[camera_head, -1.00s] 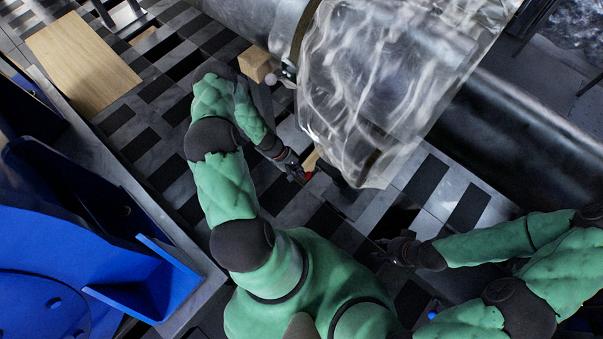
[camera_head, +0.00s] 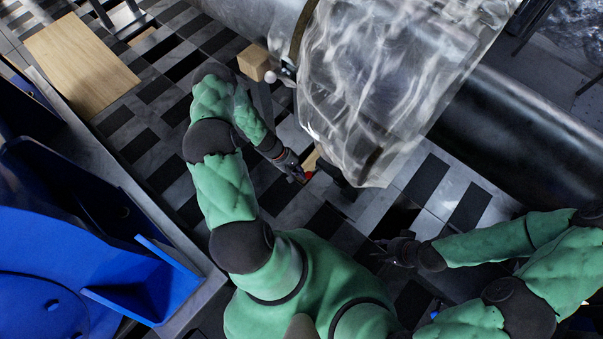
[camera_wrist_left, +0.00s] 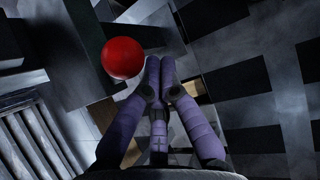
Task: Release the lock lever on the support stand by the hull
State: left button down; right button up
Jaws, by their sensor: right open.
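A red ball knob (camera_wrist_left: 123,58), which looks like the end of the lock lever, sits just left of my left fingertips in the left wrist view. It shows as a small red spot (camera_head: 308,176) in the head view. My left gripper (camera_wrist_left: 160,66) has its fingers together, with the knob beside them and not between them. In the head view the left gripper (camera_head: 299,175) is low beside the hull. The dark stand part (camera_head: 338,179) is partly hidden under the hull's wrapped end (camera_head: 365,90). My right gripper (camera_head: 382,249) is open and empty, away from the stand.
A wooden block (camera_head: 255,62) is by the hull's upper left, near a pale ball (camera_head: 271,77). A wooden board (camera_head: 82,62) lies at the upper left. Blue structures (camera_head: 70,250) fill the lower left. Checkered floor lies between.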

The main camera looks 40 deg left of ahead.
pick_arm(q)
jog(key=w+a+r+p, duration=0.1)
jog(key=a+r, duration=0.4)
jog(key=a, duration=0.1)
jog(key=shift+w+a+r+p, duration=0.3)
jog(key=shift+w+a+p, duration=0.05)
jog(key=shift+a, duration=0.05)
dwell(0.6)
